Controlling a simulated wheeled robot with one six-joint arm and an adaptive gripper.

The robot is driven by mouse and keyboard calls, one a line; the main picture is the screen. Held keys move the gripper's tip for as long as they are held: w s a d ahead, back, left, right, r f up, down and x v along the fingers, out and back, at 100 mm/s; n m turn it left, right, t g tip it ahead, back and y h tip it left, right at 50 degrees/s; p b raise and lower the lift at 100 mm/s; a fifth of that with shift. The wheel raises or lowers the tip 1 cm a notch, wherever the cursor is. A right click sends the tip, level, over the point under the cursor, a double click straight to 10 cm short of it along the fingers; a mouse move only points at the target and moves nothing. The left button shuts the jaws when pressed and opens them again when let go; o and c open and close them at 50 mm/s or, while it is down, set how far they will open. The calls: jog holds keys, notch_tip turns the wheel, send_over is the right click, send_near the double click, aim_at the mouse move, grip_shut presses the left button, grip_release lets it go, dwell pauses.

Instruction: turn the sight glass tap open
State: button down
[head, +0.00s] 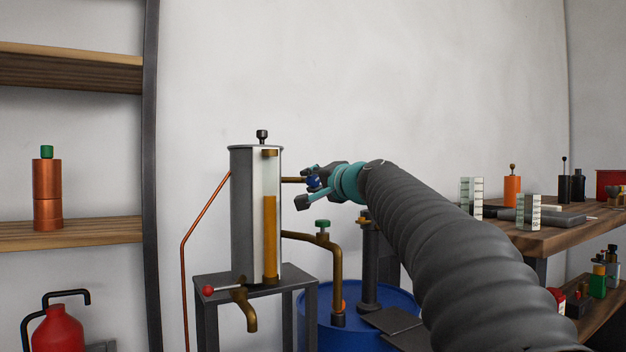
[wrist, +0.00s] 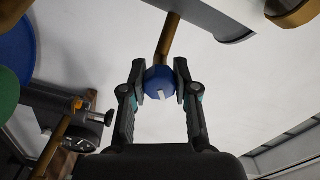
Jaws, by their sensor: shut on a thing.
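A tall metal cylinder (head: 243,210) stands on a dark stand, with a sight glass (head: 270,235) showing amber liquid on its front. A short brass pipe (head: 292,180) leaves its upper right side and ends at a blue knob (head: 313,183). My gripper (head: 307,187) is at this knob. In the wrist view the blue knob (wrist: 160,79) has a white mark, and the brass pipe (wrist: 168,38) runs behind it. Both fingers of my gripper (wrist: 160,72) press on its sides. I cannot tell from the knob whether the tap is open.
A green-knobbed valve (head: 322,224) sits on a bent brass pipe below my gripper. A red-ended lever (head: 208,290) and brass spout (head: 247,308) are at the cylinder's foot. A blue drum (head: 385,306) stands right of the stand. Shelves (head: 70,233) are at left, a cluttered bench (head: 540,238) right.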

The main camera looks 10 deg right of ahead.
jog(key=m+p, duration=0.1)
jog(key=m, duration=0.3)
jog(key=shift+m+p, duration=0.5)
jog(key=shift+m, duration=1.2)
jog(key=c, duration=0.9)
grip_release()
jog(key=shift+o, duration=0.2)
jog(key=v, duration=1.2)
jog(key=shift+a+f, duration=0.1)
